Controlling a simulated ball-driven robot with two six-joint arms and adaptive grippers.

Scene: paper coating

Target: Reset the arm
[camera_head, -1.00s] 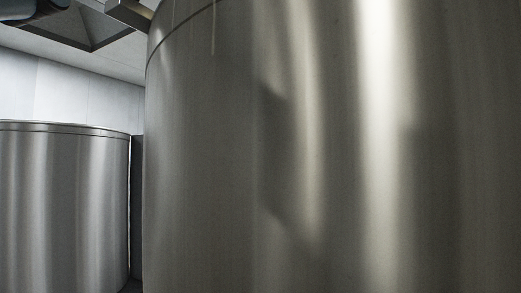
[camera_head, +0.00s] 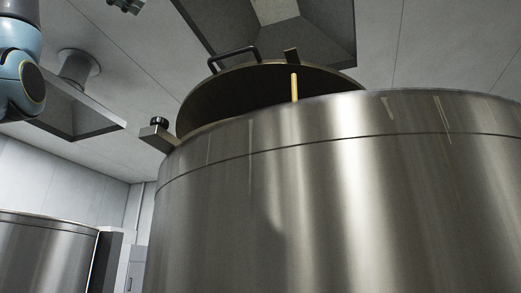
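A blue and grey link of my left arm (camera_head: 20,75) is raised at the top left of the head view. A small dark piece at the top edge, left of centre, may be part of my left gripper (camera_head: 127,5); it is mostly cut off, and its fingers cannot be made out. My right arm and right gripper do not show. A large steel tank (camera_head: 320,200) fills the middle and right. Its dark round lid (camera_head: 225,97) stands tilted open, with a handle (camera_head: 233,56) on its edge. A thin yellow rod (camera_head: 294,87) stands up at the tank's rim.
A second steel tank (camera_head: 45,255) stands at the lower left, with a dark grey upright panel (camera_head: 106,262) beside it. Ceiling hoods (camera_head: 75,115) hang above. A bracket (camera_head: 157,136) sticks out from the large tank's left rim. Open air lies between the tanks.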

